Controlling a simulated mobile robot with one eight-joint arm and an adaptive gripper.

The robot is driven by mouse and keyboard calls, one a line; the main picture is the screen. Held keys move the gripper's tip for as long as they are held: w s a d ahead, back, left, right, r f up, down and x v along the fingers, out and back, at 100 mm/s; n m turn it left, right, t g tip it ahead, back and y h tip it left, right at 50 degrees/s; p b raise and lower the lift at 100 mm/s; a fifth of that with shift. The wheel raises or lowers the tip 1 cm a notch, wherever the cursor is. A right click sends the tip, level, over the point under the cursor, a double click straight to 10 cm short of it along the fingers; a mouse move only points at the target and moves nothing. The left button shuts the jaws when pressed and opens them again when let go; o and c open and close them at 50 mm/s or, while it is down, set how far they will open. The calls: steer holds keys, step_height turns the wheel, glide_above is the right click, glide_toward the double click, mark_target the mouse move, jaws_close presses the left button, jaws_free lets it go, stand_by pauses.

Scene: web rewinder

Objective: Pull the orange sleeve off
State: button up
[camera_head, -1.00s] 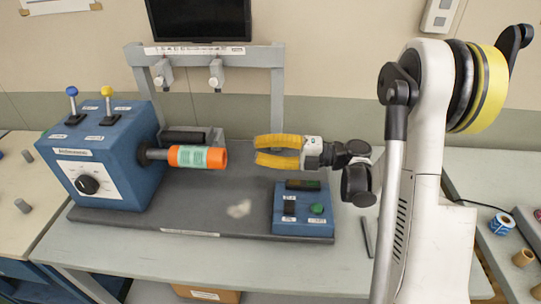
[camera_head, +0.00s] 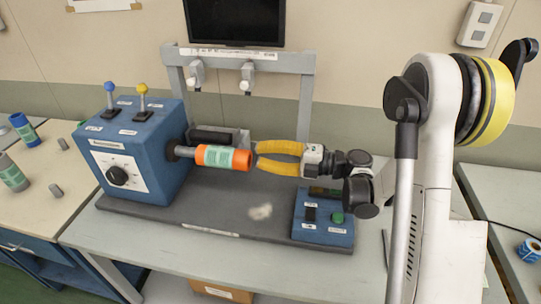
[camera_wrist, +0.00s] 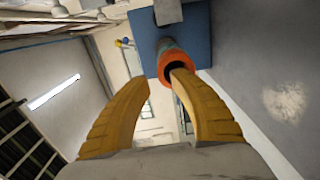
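The orange sleeve (camera_head: 243,160) has a pale green printed label around it and sits on the horizontal grey spindle (camera_head: 182,152) of the blue rewinder box (camera_head: 150,155). My gripper (camera_head: 257,157) is open at the sleeve's free right end, its two yellow fingers one above the other. In the wrist view the sleeve's open round end (camera_wrist: 177,66) faces me with a dark hollow. My gripper (camera_wrist: 162,82) shows a clear gap between its fingertips, and the right fingertip overlaps the sleeve's rim. I cannot tell whether it touches.
A blue control box (camera_head: 323,222) with a green button stands below my gripper. A dark roller (camera_head: 212,136) lies just behind the sleeve, and a grey frame (camera_head: 305,105) rises behind. The dark base plate (camera_head: 220,205) below the sleeve is mostly clear.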

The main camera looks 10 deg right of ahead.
mark_target(249, 153)
steer(key=shift+p+x, duration=0.3)
steer(key=shift+x, duration=1.75)
steer(key=shift+c, duration=0.4)
jaws_close()
steer(key=shift+r, duration=0.25)
